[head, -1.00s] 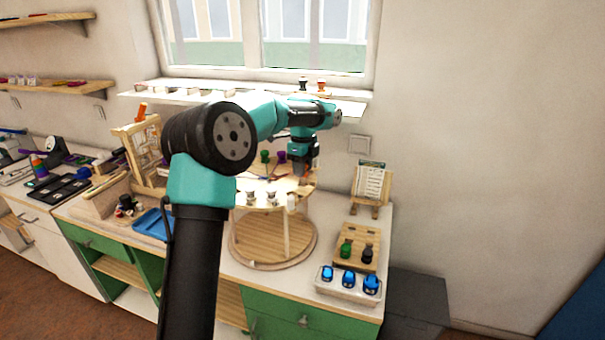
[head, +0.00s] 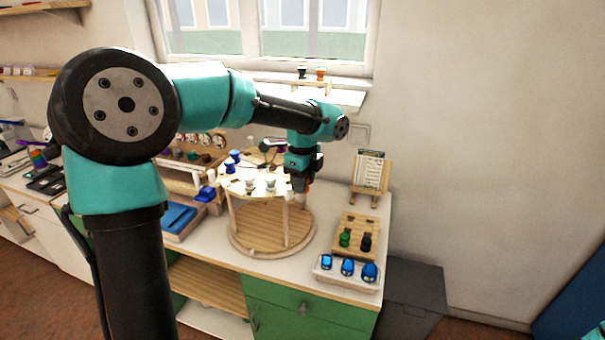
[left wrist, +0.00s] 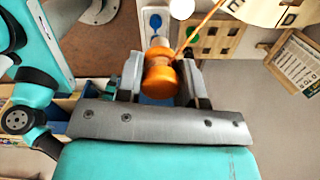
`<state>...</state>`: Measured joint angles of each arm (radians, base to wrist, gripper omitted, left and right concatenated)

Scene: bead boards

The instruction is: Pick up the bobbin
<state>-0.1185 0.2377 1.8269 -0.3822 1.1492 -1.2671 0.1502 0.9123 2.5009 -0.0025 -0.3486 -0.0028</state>
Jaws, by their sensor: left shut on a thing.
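An orange bobbin (left wrist: 160,72) sits between the two fingers of my left gripper (left wrist: 163,75) in the left wrist view. The gripper is shut on it. In the head view my left gripper (head: 301,182) is at the right edge of the round two-tier wooden stand (head: 270,228), with a bit of orange showing at its fingertips. The arm hides part of the stand's far side. My right gripper is not in view.
Two pale bobbins (head: 270,185) stand on the stand's upper tier. A wooden board (head: 352,224) with green and black bobbins and a white tray (head: 347,280) of blue pieces are at the right. A small easel (head: 369,183) stands behind them.

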